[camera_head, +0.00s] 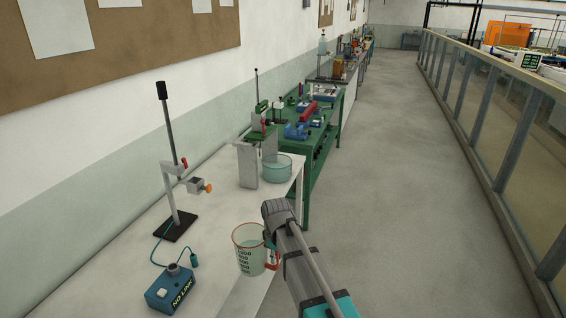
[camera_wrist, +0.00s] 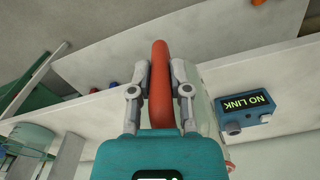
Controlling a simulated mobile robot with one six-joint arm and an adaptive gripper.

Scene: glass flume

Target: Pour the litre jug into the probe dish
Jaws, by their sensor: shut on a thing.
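The litre jug (camera_head: 247,256) is clear, with dark markings and a red rim and handle. It looks nearly upright at the white bench's front edge in the head view; I cannot tell whether its base touches the bench. My gripper (camera_wrist: 160,85) is shut on its red handle (camera_wrist: 160,60), one finger on each side. In the head view my arm partly hides the gripper. The probe dish appears to be the round clear glass dish (camera_head: 278,170) farther along the bench, apart from the jug. It also shows at the lower left of the wrist view (camera_wrist: 30,138).
A stand with a black-topped rod (camera_head: 173,200) and a blue NO LINK box (camera_head: 171,289) with a cable are on the white bench (camera_head: 130,250). A grey block stand (camera_head: 247,163) is beside the dish. A green bench (camera_head: 318,140) follows. The aisle floor is clear.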

